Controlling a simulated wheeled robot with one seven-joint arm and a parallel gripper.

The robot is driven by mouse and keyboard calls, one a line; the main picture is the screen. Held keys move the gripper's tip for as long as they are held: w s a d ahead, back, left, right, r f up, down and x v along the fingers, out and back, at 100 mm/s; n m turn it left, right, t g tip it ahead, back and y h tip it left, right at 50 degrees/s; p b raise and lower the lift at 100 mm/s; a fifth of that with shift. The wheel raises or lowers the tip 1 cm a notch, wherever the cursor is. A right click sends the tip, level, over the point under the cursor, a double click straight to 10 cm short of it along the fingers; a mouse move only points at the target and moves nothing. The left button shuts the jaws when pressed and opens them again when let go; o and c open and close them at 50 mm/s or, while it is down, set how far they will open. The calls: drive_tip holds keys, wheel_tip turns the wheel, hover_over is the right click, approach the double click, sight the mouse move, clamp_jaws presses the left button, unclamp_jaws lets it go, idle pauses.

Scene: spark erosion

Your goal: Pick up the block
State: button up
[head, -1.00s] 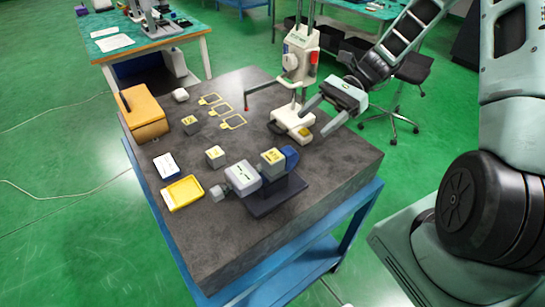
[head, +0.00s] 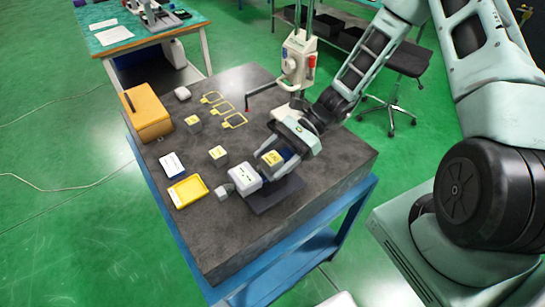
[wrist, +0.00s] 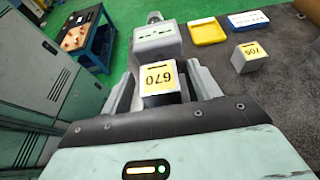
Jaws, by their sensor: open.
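A grey block with a yellow label reading 670 (head: 272,157) sits in the small vise, beside the vise's white body (head: 246,179). In the wrist view the block (wrist: 158,77) is between the two fingers of my gripper (wrist: 161,88), with a gap visible at its sides. My gripper (head: 273,161) is open and around or just above the block; the exact height is hard to tell. Two similar labelled blocks stand apart on the slab, a nearer one (head: 218,156) and a farther one (head: 193,124).
A yellow tray (head: 187,191), a blue-white card box (head: 172,166) and an orange case (head: 150,112) lie at the slab's left. A white stand with a red-tipped arm (head: 297,60) rises behind my gripper.

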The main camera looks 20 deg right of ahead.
drive_tip(key=shift+a+f, duration=0.1)
drive_tip(key=shift+a, duration=0.15)
drive_tip(key=c, duration=1.2)
drive_tip(key=shift+c, duration=0.2)
